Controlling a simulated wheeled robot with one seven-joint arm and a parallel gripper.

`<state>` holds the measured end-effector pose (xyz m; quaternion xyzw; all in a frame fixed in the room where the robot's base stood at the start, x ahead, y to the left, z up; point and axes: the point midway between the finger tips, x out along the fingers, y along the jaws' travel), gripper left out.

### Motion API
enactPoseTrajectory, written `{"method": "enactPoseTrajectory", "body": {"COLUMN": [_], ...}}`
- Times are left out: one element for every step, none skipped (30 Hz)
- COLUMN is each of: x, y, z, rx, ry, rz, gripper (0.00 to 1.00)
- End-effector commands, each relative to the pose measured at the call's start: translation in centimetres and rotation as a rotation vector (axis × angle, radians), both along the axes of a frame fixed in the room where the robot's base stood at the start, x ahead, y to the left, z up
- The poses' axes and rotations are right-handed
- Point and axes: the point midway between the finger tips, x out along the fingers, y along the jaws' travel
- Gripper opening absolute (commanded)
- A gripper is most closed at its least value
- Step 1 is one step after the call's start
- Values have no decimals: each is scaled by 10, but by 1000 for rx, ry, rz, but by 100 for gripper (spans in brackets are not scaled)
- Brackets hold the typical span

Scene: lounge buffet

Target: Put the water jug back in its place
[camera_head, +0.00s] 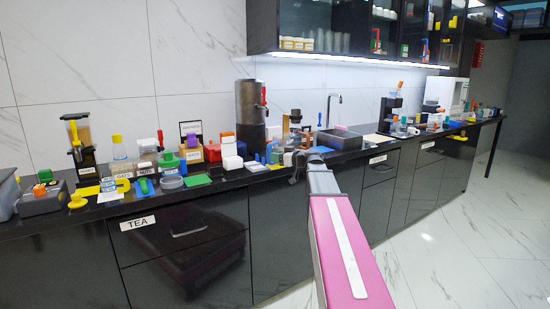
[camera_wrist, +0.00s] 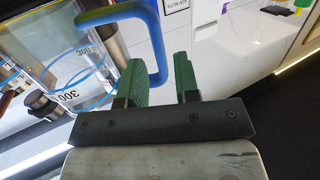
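A clear jug (camera_wrist: 85,62) with a "300" scale and a thick blue handle (camera_wrist: 154,35) shows at the upper left of the wrist view. My gripper (camera_wrist: 159,66) has green finger pads and stands open at the handle. The handle's outer bar runs into the gap between the pads, with clear space on the right pad's side. I cannot tell whether the left pad touches it. In the head view my arm reaches the counter near the sink, and its end covers part of the things there. The jug is too small and hidden to make out there.
The black counter (camera_head: 235,183) is crowded with boxes, jars and dispensers. A sink (camera_head: 340,140) lies behind my arm's end. A tall dark urn (camera_head: 250,115) stands to its left. White labelled containers (camera_wrist: 225,30) stand right of the gripper in the wrist view.

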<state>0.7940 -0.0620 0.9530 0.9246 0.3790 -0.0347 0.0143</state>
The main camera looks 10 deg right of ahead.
Motion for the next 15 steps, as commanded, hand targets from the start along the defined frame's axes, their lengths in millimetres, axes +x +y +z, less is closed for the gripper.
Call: {"method": "enactPoseTrajectory", "body": {"x": [-2,-3,-4,-5,-6,-7,-8,-9,-10,-11,-12,-13,-13,-13,-14], "y": [-2,-3,-4,-5,-6,-7,-8,-9,-10,-11,-11,-12,-13,-13,-13], "z": [0,0,0,1,1,1,1,1,1,1,1,1,1,1,1], "rx": [0,0,0,0,0,0,0,0,0,0,0,0,0,0,0], "ry": [0,0,0,0,0,0,0,0,0,0,0,0,0,0,0], "rz": [0,0,0,0,0,0,0,0,0,0,0,0,0,0,0], "gripper": [30,30,30,30,30,30,30,30,30,30,30,30,30,30,30]}}
